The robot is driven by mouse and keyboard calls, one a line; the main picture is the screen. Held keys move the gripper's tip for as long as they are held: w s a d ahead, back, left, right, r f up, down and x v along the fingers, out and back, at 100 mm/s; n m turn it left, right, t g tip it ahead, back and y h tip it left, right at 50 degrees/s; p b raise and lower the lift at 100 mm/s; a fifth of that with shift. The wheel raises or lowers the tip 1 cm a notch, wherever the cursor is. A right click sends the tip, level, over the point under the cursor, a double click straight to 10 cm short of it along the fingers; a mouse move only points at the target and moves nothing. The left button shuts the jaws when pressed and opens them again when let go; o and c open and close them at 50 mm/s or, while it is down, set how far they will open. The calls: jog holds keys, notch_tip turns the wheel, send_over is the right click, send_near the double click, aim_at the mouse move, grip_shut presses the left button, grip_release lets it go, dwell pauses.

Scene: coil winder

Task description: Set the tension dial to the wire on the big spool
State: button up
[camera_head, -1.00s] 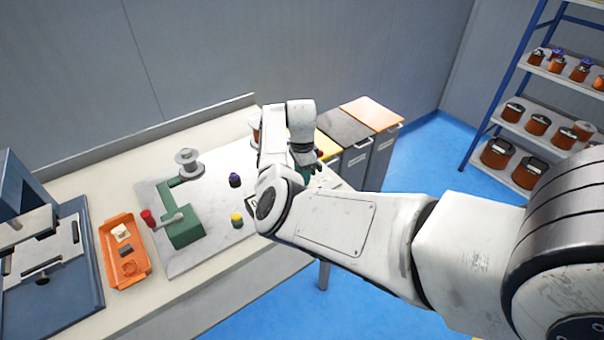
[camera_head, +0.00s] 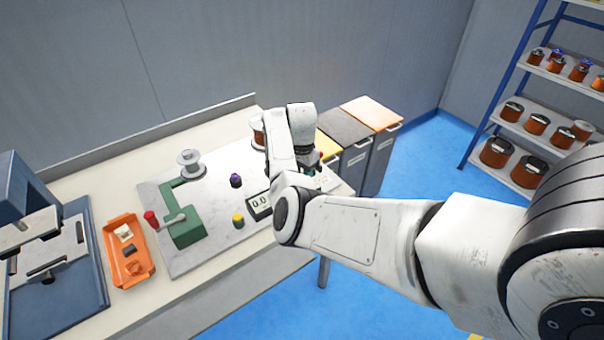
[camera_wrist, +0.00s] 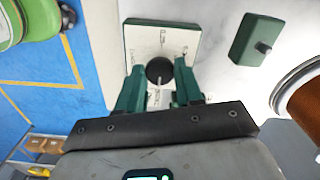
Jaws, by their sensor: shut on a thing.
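The tension dial has a round black knob (camera_wrist: 158,70) with a pale pointer line on a white plate (camera_wrist: 168,38) with green edges and small marks that I cannot read. My gripper (camera_wrist: 159,86) has its two green fingers on either side of the knob, shut on it. The pointer line runs toward the gripper side. The big spool (camera_wrist: 306,108), with copper-coloured wire and a pale flange, is partly in the wrist view at the right.
A green block (camera_wrist: 256,40) with a small knob is beside the plate. The head view shows a display (camera_head: 260,205), a green winder (camera_head: 186,232) with a red-handled crank, two small coils, an orange tray (camera_head: 117,275) and bins (camera_head: 345,125) beyond the bench.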

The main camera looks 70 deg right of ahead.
jog(key=o, duration=1)
jog(key=shift+o, duration=0.2)
notch_tip(320, 180, up, 11)
jog(key=b, duration=0.1)
jog(key=s+a+f+n+h, duration=0.1)
jog(key=s+a+f+n, duration=0.2)
jog(key=a+f+n, duration=0.3)
jog(key=s+a+f+n+h, duration=0.2)
jog(key=s+a+f+n, duration=0.15)
jog(key=a, duration=0.45)
jog(key=s+a+f+n+y, duration=0.1)
jog(key=s+a+n, duration=0.2)
jog(key=a, duration=0.4)
jog(key=s+a+f+n+y, duration=0.1)
jog(key=s+a+n, duration=0.3)
jog(key=a, duration=0.3)
jog(key=s+a+f+n+t, duration=0.1)
jog(key=s+a+n, duration=0.3)
jog(key=a, duration=0.4)
jog(key=shift+f+y, duration=0.2)
jog(key=shift+y, duration=0.2)
